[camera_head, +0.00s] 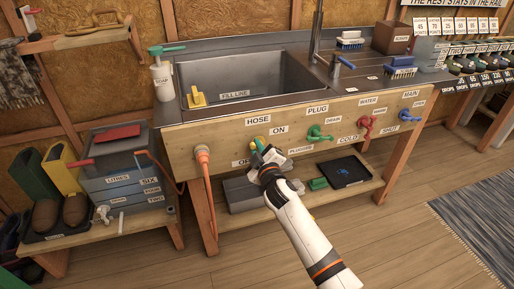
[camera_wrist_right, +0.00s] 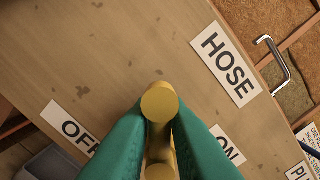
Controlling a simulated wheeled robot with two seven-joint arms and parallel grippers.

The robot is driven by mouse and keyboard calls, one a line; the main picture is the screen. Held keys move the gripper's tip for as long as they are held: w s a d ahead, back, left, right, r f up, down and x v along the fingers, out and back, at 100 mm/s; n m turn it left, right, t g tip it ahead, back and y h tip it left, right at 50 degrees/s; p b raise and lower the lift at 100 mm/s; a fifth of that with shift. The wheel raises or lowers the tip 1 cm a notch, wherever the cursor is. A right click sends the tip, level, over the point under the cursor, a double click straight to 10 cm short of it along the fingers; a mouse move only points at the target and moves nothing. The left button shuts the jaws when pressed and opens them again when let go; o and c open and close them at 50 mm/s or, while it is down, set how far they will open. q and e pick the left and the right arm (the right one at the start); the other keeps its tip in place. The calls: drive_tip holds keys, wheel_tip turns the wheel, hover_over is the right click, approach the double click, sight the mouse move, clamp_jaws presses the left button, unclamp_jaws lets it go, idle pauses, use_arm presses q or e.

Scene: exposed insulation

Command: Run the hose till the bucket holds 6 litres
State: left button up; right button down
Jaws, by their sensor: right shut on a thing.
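The bucket (camera_head: 150,177) is a grey-blue box marked LITRES with SIX, FOUR and TWO labels, on a low bench at the left. I cannot make out its water level. My right gripper (camera_head: 264,155) is at the HOSE control between the ON and OFF labels. In the right wrist view its teal fingers are shut on the yellow hose handle (camera_wrist_right: 160,104), whose round end shows between them. My left gripper is out of view.
Right along the same panel are green (camera_head: 319,134), red (camera_head: 365,126) and blue (camera_head: 408,115) taps. The steel sink (camera_head: 235,95) above has a FILL LINE label and a yellow piece. A soap bottle (camera_head: 161,78) stands at its left. Below is a shelf with a dark tray (camera_head: 347,171).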

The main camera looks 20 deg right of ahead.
drive_tip(key=shift+f, duration=0.1)
drive_tip(key=c, duration=1.4)
unclamp_jaws()
